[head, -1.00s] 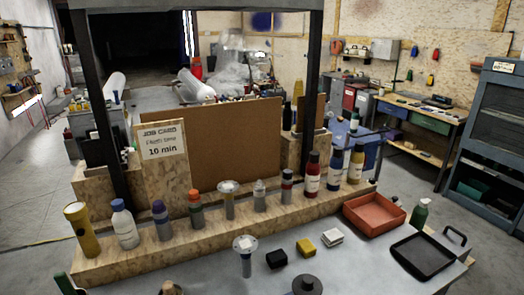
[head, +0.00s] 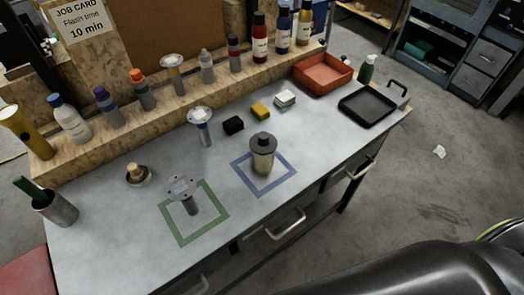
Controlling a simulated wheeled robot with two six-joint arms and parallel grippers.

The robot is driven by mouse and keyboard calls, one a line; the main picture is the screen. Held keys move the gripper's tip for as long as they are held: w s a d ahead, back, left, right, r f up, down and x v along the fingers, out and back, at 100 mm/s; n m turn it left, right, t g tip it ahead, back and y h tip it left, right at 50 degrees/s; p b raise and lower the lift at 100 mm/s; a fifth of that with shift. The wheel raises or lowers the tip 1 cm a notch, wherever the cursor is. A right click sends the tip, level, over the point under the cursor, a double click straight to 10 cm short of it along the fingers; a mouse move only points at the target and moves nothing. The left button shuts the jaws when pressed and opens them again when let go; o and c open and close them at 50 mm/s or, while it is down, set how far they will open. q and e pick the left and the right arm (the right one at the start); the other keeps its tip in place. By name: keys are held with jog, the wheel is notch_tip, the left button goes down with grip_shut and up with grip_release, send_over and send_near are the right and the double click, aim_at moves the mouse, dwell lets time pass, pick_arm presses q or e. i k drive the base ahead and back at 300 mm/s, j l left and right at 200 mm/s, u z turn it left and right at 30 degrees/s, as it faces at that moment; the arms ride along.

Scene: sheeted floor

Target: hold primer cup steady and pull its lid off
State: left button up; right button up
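A metallic cup with a dark knobbed lid (head: 263,142) stands upright inside the blue square outline (head: 251,185) on the grey workbench. I take it for the primer cup (head: 263,162); no label on it is readable. The lid sits on top of the cup. Neither of my grippers shows. A black, rounded part that looks like my own arm fills the lower right corner, apart from the cup.
A grey post with a round flange (head: 184,187) stands in the green square outline (head: 178,240). A similar flanged piece (head: 201,117), a black block (head: 233,125) and a yellow block (head: 260,111) are behind. Bottles line the rear wooden ledge. An orange tray (head: 323,84) is back right.

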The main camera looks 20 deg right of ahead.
aim_at(263, 165)
jog(key=k+l+u, duration=0.2)
jog(key=l, duration=0.25)
jog(key=k+l+u, duration=0.25)
jog(key=l, duration=0.2)
jog(key=k+l+u, duration=0.2)
jog(key=k+l, duration=0.1)
jog(key=l, duration=0.05)
